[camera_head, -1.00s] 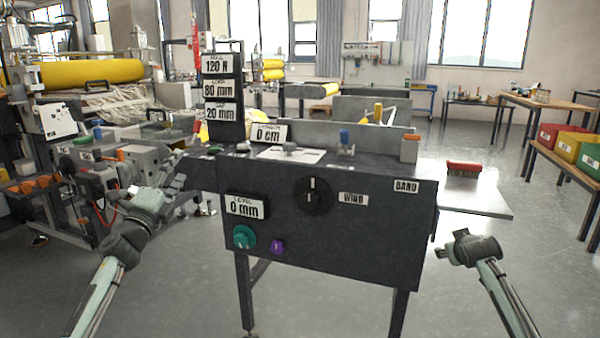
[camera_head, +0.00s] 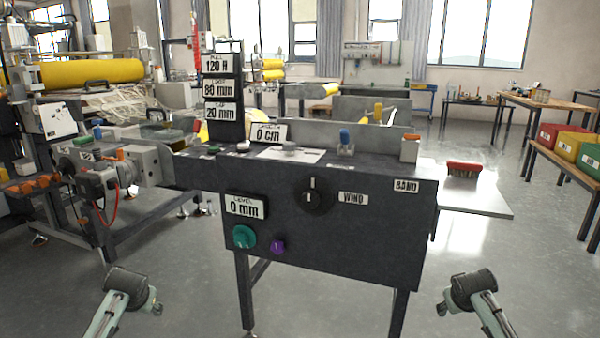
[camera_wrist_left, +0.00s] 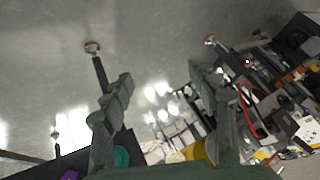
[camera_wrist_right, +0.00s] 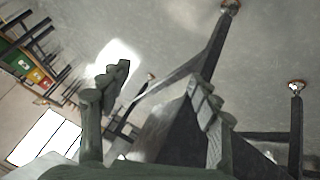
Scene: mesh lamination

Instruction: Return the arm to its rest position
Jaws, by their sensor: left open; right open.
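My left gripper (camera_head: 156,300) is low at the left in the head view, in front of the dark machine table and clear of it. In the left wrist view its two fingers (camera_wrist_left: 165,100) stand wide apart with nothing between them. My right gripper (camera_head: 444,303) is low at the right in the head view, at about the same height. In the right wrist view its fingers (camera_wrist_right: 160,100) are also apart and empty. Neither gripper touches anything.
The dark machine table (camera_head: 330,245) stands ahead, with a black dial (camera_head: 313,195), a teal knob (camera_head: 244,237) and a purple knob (camera_head: 278,247) on its front. A red brush (camera_head: 464,169) lies on a side plate at right. Bare floor lies around both grippers.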

